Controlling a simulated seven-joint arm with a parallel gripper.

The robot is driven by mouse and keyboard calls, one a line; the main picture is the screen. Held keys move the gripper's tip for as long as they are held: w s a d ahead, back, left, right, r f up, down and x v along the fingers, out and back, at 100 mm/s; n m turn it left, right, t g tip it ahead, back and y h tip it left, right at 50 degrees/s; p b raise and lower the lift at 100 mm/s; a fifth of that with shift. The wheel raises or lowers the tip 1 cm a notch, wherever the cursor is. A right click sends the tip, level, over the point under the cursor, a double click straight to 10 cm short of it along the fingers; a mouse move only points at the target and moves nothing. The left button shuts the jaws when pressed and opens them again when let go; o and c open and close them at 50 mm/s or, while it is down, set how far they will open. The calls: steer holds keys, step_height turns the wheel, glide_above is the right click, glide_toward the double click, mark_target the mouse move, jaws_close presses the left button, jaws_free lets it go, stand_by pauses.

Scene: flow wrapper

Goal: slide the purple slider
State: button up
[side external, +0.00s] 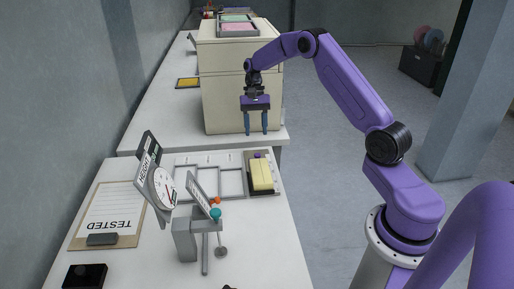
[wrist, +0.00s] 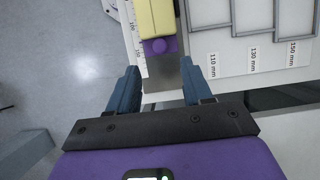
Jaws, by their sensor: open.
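The purple slider (wrist: 160,46) is a small block with a round knob on top. It sits in a grey channel against the end of a yellow block (wrist: 156,15). In the side external view the slider (side external: 257,156) shows as a small purple spot at the far end of the yellow block (side external: 261,175). My gripper (wrist: 160,67) is open and empty, with its blue fingers pointing down. In the wrist view the slider appears just beyond the fingertips, between their lines. In the side external view my gripper (side external: 256,132) hangs apart from the slider, on its far side.
A printed scale (wrist: 139,50) runs beside the channel. A grey frame with compartments (side external: 217,181) and millimetre labels lies alongside. A dial gauge (side external: 163,188) on a stand and a clipboard (side external: 108,215) are on the near table. A cream cabinet (side external: 228,110) stands behind my gripper.

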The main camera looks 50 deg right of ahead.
mark_target(257, 154)
steer(key=x, duration=0.7)
jaws_close()
